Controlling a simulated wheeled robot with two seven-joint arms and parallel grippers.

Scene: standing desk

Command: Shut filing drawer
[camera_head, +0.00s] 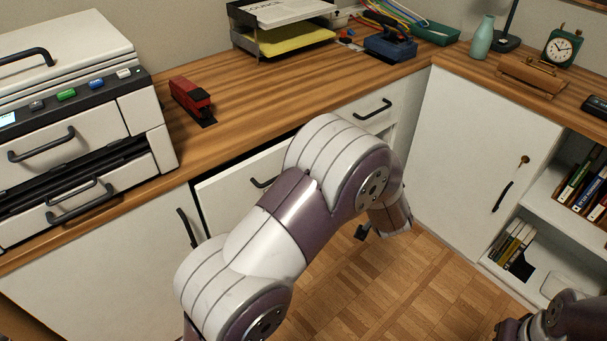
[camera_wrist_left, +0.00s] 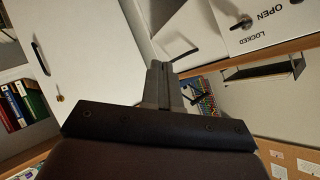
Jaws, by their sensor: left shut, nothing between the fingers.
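A white drawer front (camera_head: 225,191) with a black handle sits under the wooden desktop in the head view. A dark gap runs along its top edge, so it looks pulled out a little; my left arm hides its right part. Another white drawer (camera_head: 346,119) with a black handle is further right. I cannot tell which is the filing drawer. In the left wrist view my left gripper (camera_wrist_left: 162,68) is shut and empty, pointing toward white fronts with black handles. One front (camera_wrist_left: 255,25) bears the words OPEN and LOCKED. I cannot tell whether the fingertips touch anything. My right gripper is not clearly visible.
A white cabinet (camera_head: 480,160) with a key and handle stands right, beside open shelves of books. A printer (camera_head: 70,120), red stapler (camera_head: 192,98) and paper tray (camera_head: 285,40) are on the desktop (camera_head: 240,125). The parquet floor (camera_head: 400,290) is clear.

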